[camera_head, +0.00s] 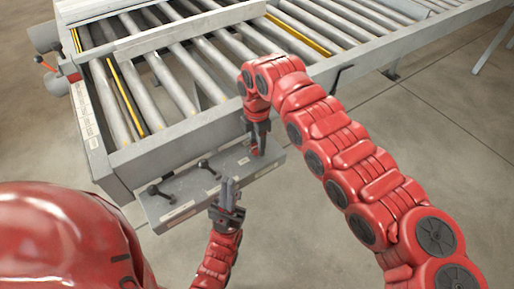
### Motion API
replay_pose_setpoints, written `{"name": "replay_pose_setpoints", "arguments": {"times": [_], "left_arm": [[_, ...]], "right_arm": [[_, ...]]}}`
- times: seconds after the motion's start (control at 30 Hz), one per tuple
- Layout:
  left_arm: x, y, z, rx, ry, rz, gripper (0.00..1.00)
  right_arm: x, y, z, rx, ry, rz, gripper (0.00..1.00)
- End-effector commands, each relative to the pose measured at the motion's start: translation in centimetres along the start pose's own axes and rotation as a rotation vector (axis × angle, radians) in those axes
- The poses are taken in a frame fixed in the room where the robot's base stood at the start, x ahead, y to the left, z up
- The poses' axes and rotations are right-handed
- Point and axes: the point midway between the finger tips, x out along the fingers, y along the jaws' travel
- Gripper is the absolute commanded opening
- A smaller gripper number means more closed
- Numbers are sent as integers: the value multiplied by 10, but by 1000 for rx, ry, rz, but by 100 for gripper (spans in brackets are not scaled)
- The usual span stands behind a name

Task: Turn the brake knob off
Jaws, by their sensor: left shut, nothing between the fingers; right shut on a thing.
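A grey panel (185,193) runs along the front of the roller bench and carries black-handled knobs. One knob (160,193) is at its left end and another knob (208,167) is near its middle. The labels are too small to read, so I cannot tell which is the brake knob. My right gripper (257,151) reaches down to the right part of the panel and is shut on what appears to be a knob there, mostly hidden by the fingers. My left gripper (228,181) is shut and empty, pointing up at the panel's front edge, right of the middle knob.
The roller bench (175,128) with grey rollers and yellow strips fills the top. A grey bar (190,28) lies across the rollers. A red-handled fitting (45,65) is at the far left and a black crank (338,76) on the right side.

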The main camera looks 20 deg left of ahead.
Motion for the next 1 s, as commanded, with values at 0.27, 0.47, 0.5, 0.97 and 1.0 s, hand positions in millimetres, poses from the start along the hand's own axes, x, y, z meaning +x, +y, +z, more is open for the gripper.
{"name": "replay_pose_setpoints", "arguments": {"times": [0.27, 0.47, 0.5, 0.97, 1.0], "left_arm": [[-12, 1, 2, 0, 0, 0, 0], [-12, 1, 2, 0, 0, 0, 0], [-12, 1, 2, 0, 0, 0, 0], [-12, 1, 2, 0, 0, 0, 0], [-12, 1, 2, 0, 0, 0, 0]], "right_arm": [[2, -1, 0, -77, 1, -4, 0], [1, -1, 0, -91, 2, -5, 0], [1, -1, 0, -91, 2, -5, 0], [0, -1, 0, -90, 1, -3, 78], [0, -1, 0, -90, 1, -3, 78]]}}
